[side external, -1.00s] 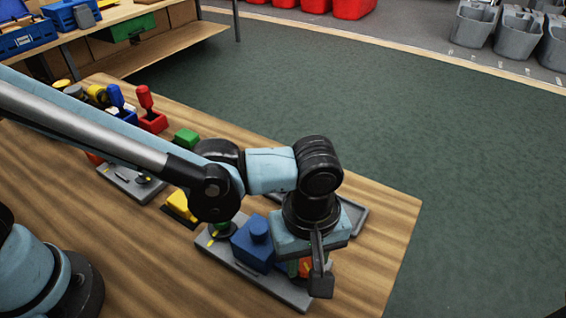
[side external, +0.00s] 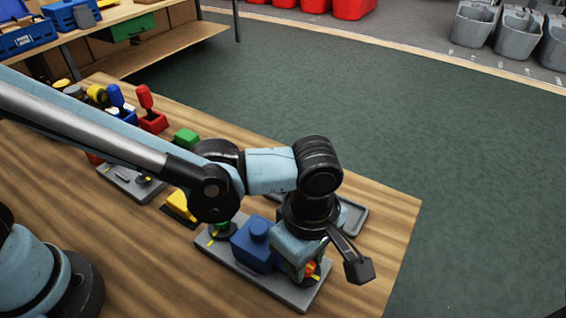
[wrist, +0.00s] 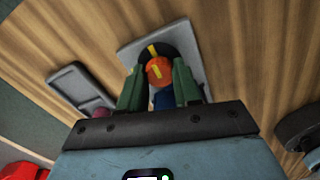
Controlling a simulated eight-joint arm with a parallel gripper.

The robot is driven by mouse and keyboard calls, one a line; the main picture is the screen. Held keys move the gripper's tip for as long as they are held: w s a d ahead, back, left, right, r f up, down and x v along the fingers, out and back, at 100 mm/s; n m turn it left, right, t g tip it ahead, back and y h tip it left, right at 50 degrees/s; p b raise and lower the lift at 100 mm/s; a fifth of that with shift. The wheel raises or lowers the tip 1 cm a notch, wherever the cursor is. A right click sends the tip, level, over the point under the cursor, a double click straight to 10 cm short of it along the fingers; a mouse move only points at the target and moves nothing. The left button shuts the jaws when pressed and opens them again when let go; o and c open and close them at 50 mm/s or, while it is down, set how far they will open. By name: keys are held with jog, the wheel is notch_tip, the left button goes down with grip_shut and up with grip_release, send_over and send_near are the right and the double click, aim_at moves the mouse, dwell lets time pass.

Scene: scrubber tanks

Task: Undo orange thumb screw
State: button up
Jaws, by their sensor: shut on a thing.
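The orange thumb screw (side external: 312,268) sits at the right end of a grey base plate (side external: 238,268). My gripper (side external: 304,270) points down over the screw. In the wrist view its green fingers (wrist: 157,76) are shut on the screw from both sides. The screw's lower part and any thread are hidden.
A blue block (side external: 255,246) stands on the plate just left of my gripper. A grey tray (side external: 354,220) lies behind my wrist. A red joystick (side external: 150,108) and a green block (side external: 187,138) stand farther left. The table's right end is clear.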

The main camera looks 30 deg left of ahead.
dwell(0.3)
jog(key=o, duration=1.1)
jog(key=shift+c, duration=0.2)
notch_tip(320, 180, up, 12)
jog(key=w+a+m+t+h, duration=0.15)
jog(key=a+m, duration=0.25)
jog(key=a, duration=0.5)
jog(key=w+a+m+t, duration=0.2)
jog(key=w+a+m, duration=0.1)
jog(key=a, duration=0.5)
jog(key=s+a+f+m+t+y, duration=0.1)
jog(key=s+a+f+m+t, duration=0.1)
jog(key=a+m, duration=0.6)
jog(key=a+t, duration=0.1)
jog(key=a, duration=0.5)
jog(key=shift+a+f+t, duration=0.15)
jog(key=shift+a+t, duration=0.05)
jog(key=shift+t, duration=0.15)
